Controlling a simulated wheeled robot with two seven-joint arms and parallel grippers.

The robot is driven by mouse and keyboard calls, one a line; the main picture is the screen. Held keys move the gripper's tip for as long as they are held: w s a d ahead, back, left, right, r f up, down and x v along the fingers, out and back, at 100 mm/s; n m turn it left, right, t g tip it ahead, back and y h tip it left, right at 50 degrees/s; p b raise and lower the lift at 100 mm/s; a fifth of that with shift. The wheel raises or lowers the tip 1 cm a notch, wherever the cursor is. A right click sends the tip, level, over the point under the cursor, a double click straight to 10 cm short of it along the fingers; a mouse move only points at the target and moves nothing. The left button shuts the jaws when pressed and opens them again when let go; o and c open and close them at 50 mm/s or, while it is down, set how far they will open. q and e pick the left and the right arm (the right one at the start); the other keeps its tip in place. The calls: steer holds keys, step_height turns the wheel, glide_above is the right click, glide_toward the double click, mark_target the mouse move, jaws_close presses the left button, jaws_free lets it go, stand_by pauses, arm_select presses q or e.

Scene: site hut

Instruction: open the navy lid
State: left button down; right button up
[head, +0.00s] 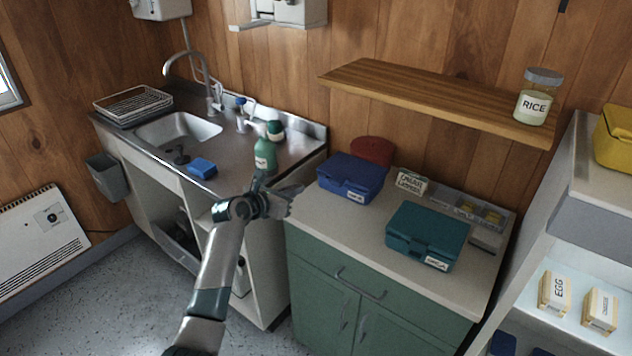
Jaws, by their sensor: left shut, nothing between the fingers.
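A navy box (343,188) with a white label on its front stands on the counter, and its navy lid (352,169) is down. My left gripper (298,191) is to the left of the box, close to its left side in the picture. Its fingers are shut with nothing between them and point right toward the box. I cannot tell the exact gap in depth, but they look apart from the box. My right gripper is not in view.
A closed teal box (427,234) stands to the right on the same counter (355,222). Behind are a red round item (372,150), a small sign (411,182) and a clear-topped case (468,208). A green bottle (265,157) stands by the sink. A wooden shelf (430,92) overhangs the counter.

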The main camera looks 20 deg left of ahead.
arm_select(q)
steer(key=shift+x, duration=5.1)
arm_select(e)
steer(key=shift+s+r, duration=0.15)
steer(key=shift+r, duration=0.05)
arm_select(q)
steer(key=shift+p, duration=0.35)
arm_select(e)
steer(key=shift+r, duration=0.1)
